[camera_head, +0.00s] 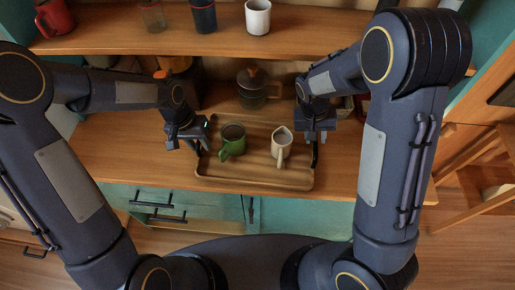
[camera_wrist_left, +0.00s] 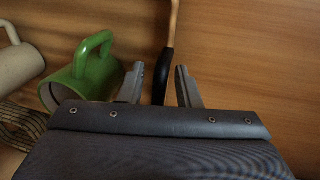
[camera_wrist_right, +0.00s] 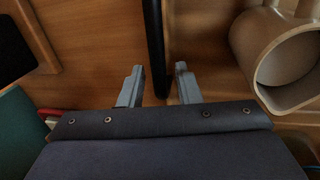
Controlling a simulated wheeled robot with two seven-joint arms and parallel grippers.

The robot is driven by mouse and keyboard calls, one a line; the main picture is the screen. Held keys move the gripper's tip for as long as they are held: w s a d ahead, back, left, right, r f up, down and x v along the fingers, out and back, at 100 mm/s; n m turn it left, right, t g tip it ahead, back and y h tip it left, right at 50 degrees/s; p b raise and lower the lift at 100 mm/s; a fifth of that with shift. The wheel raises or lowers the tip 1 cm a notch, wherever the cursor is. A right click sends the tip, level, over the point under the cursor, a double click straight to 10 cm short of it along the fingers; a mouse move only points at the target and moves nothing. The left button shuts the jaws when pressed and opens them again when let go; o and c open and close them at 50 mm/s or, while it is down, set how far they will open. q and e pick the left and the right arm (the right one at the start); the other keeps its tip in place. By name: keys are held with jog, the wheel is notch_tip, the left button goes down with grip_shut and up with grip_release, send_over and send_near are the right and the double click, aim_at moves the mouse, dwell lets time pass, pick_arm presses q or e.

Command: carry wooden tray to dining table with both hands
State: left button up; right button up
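The wooden tray (camera_head: 250,174) lies on a wooden counter. It carries a green mug (camera_head: 232,140) and a cream pitcher (camera_head: 281,147), both upright. My left gripper (camera_head: 193,140) is at the tray's left side, its fingers open on either side of a dark handle (camera_wrist_left: 161,75), with gaps visible. The green mug is beside it in the left wrist view (camera_wrist_left: 85,78). My right gripper (camera_head: 317,137) is at the tray's right side, its open fingers straddling the right dark handle (camera_wrist_right: 155,50). The pitcher shows close by in the right wrist view (camera_wrist_right: 285,62). I cannot identify a dining table.
The counter (camera_head: 125,155) has a moka pot (camera_head: 253,88) behind the tray. A shelf (camera_head: 205,42) above holds a red mug, a glass, a dark cup and a white mug. Teal drawers (camera_head: 170,205) are below the counter. A wooden chair or stool (camera_head: 485,180) stands at right.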

pick_arm(q)
grip_shut()
pick_arm(e)
grip_shut()
pick_arm(q)
jog(key=shift+r, duration=0.1)
